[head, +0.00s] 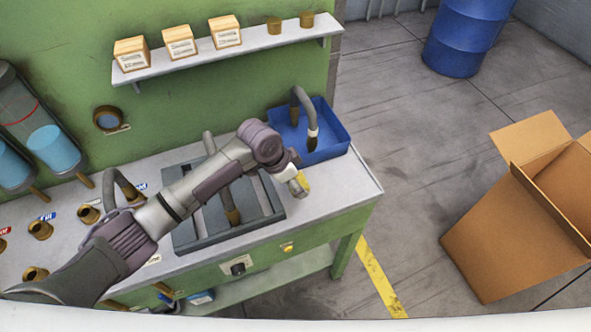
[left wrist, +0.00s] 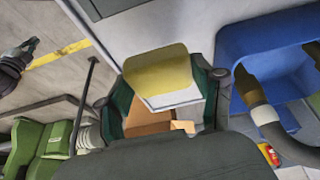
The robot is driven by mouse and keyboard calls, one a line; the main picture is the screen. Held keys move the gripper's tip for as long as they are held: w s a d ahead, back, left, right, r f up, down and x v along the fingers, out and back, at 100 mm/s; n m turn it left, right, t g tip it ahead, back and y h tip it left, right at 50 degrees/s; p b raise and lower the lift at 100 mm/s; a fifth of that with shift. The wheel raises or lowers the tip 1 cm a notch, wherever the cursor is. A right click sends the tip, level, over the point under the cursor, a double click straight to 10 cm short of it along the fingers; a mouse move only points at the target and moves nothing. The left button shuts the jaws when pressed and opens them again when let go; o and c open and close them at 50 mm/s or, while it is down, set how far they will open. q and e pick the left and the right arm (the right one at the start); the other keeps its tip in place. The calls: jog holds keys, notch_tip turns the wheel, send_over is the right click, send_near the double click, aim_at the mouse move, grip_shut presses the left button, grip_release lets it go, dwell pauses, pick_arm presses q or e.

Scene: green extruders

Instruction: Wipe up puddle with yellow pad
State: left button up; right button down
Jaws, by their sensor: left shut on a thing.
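My left gripper (head: 291,177) is shut on the yellow pad (head: 302,184) over the bench, just right of the grey tray. In the left wrist view the pad (left wrist: 160,75) has a yellow face and a whitish underside, and sits between the dark green fingers of the gripper (left wrist: 165,88). It is in front of the grey bench top; I cannot tell whether it touches it. A dark jointed part at the left edge of the wrist view looks like my right gripper (left wrist: 17,60), with its jaw state unclear. I cannot make out a puddle.
The grey tray (head: 182,241) lies below my left arm, with a hose end in it. A blue bin (head: 337,128) with a hose stands at the bench's far right corner. A shelf (head: 190,63) holds boxes. An open carton (head: 500,235) stands on the floor.

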pick_arm(q)
notch_tip(320, 180, up, 2)
jog(key=shift+a+r+p, duration=0.1)
jog(key=shift+p, duration=0.2)
jog(key=shift+s, duration=0.1)
dwell(0.4)
